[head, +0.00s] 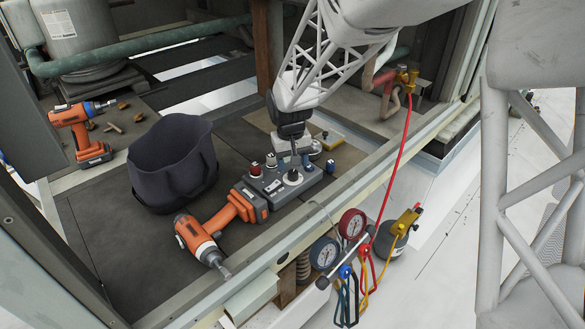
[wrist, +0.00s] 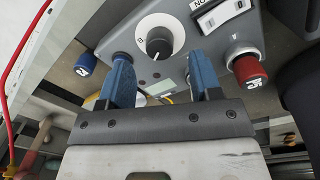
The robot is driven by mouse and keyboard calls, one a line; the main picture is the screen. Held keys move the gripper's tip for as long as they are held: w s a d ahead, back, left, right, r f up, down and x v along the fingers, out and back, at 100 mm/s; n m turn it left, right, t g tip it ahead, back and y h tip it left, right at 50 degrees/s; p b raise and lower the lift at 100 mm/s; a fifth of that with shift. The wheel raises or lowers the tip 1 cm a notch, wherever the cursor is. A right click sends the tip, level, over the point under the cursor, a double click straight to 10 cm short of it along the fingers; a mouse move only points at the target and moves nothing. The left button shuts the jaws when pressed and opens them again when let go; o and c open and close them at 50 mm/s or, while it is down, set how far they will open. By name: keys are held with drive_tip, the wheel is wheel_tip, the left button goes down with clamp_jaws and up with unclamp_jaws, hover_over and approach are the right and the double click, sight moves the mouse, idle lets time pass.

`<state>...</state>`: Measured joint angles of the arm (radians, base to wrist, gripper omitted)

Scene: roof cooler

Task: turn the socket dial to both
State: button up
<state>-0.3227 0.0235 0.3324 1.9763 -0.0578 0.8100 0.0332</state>
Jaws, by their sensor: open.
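The socket dial (wrist: 159,44) is a black round knob on a white disc, set in a grey control box (wrist: 195,50). In the head view my gripper (head: 294,150) is just above and behind the dial.
A red knob (wrist: 250,68), a blue knob (wrist: 85,64) and a rocker switch (wrist: 218,12) flank the dial. An orange drill (head: 215,230) lies against the box's left. A dark bag (head: 172,165) stands behind. Gauges (head: 340,240) and a red hose (head: 396,160) are at right.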

sight(293, 173)
drive_tip(key=shift+a+r, duration=0.1)
drive_tip(key=shift+r, duration=2)
drive_tip(key=shift+s, duration=0.1)
drive_tip(key=shift+s+d+r, duration=0.1)
drive_tip(key=shift+d+r, duration=0.05)
drive_tip(key=shift+d, duration=0.05)
drive_tip(key=s+d+r+m+t, duration=0.1)
drive_tip(key=s+d+r, duration=0.4)
drive_tip(key=s+d, duration=0.25)
drive_tip(key=s+d+r+m, duration=0.1)
drive_tip(key=s+d+r, duration=0.45)
drive_tip(key=s, duration=0.25)
drive_tip(key=s+d+m, duration=0.1)
drive_tip(key=s+d, duration=0.2)
drive_tip(key=s, duration=0.5)
drive_tip(key=s+d+m+t, duration=0.1)
drive_tip(key=s+d, duration=0.3)
drive_tip(key=s, duration=0.5)
drive_tip(key=shift+d, duration=0.15)
